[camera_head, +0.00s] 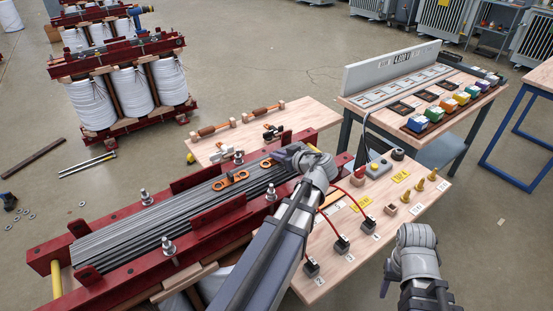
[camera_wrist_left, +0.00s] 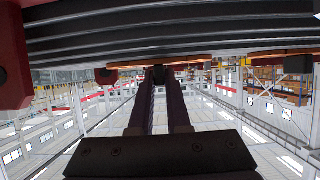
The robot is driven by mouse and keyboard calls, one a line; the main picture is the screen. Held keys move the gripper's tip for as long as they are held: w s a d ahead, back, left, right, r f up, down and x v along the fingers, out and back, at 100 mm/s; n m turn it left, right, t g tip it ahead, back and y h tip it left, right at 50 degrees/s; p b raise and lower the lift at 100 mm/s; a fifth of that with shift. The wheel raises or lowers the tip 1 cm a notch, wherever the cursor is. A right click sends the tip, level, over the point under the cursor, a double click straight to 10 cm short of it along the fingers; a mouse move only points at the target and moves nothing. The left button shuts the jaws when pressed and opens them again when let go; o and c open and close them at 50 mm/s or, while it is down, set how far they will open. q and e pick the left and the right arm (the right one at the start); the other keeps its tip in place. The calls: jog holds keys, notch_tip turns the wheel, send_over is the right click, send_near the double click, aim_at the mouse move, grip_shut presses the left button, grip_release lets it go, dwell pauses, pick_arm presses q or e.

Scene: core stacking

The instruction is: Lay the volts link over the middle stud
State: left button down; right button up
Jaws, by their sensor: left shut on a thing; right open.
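My left gripper (camera_head: 285,155) is shut over the right end of the dark core stack (camera_head: 190,204). An orange link with holes (camera_head: 268,163) is at its fingertips; an orange strip (camera_wrist_left: 185,65) also shows there in the left wrist view. I cannot read which one is the volts link. Several brass studs stand on the right bench, the middle one (camera_head: 420,186) between two others and apart from my grippers. My right gripper (camera_head: 387,280) is open and empty, below the bench's right end.
Red clamp beams (camera_head: 220,213) with upright bolts flank the core. A tool table (camera_head: 305,117) stands behind.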

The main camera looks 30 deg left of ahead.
pick_arm(q)
jog(key=shift+r, duration=0.1)
pick_arm(e)
jog(key=shift+r, duration=0.1)
pick_arm(q)
jog(key=shift+r+p, duration=2.65)
jog(key=shift+p, duration=0.1)
pick_arm(e)
jog(key=shift+r, duration=2.7)
